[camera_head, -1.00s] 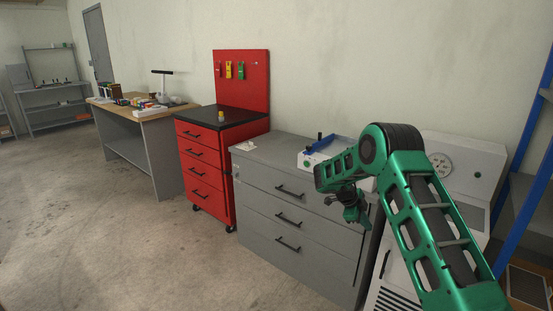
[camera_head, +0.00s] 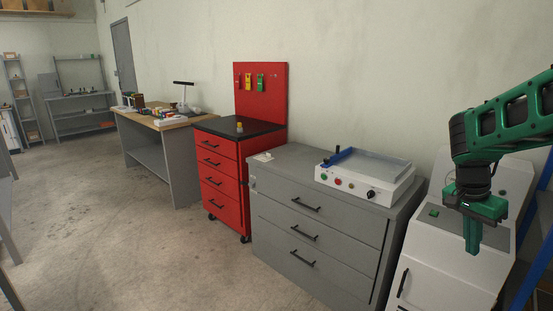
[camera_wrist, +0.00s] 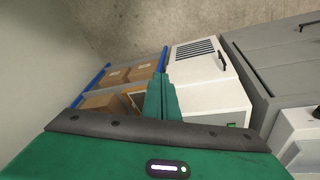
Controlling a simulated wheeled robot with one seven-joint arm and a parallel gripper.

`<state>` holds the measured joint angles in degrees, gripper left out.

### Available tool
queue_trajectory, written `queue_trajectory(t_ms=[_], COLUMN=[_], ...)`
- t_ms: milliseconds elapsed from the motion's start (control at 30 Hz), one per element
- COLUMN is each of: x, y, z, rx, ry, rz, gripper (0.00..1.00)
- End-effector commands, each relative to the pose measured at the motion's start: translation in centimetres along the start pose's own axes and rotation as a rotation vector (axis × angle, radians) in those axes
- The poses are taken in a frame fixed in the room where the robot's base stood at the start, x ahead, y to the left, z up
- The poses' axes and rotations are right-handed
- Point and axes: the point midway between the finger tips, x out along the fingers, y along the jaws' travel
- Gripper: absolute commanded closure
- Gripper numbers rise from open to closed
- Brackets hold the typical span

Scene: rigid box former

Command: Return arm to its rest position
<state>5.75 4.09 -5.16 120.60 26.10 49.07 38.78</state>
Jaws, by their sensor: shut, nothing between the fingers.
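My gripper (camera_head: 473,235) is at the right of the head view, on my green arm, pointing down in front of the white cabinet (camera_head: 450,255). Its fingers are shut together with nothing between them. In the wrist view the shut fingers (camera_wrist: 162,98) show at the middle, over the gap between the white cabinet (camera_wrist: 205,85) and a shelf with boxes. The box former (camera_head: 365,178), a white unit with a blue rail and coloured buttons, sits on the grey drawer cabinet (camera_head: 310,225), apart from my gripper.
A red tool cabinet (camera_head: 222,180) stands left of the grey cabinet, and a workbench (camera_head: 160,135) is farther left. A blue-framed shelf (camera_wrist: 95,85) holds cardboard boxes beside the white cabinet. The concrete floor (camera_head: 130,240) at left is clear.

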Motion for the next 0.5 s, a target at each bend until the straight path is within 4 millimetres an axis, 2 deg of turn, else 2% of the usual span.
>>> queue_trajectory(t_ms=[33,200,400,500], x=[-0.6,-1.5,-1.8,-1.6], y=[2.0,8.1,14.5,17.1], z=[0.7,3.8,8.6,11.1], rx=[-0.039,-0.204,-0.403,-0.497], ry=[-0.018,-0.088,-0.165,-0.196], rz=[-0.008,-0.038,-0.099,-0.137], gripper=[1.00,1.00,1.00,1.00])
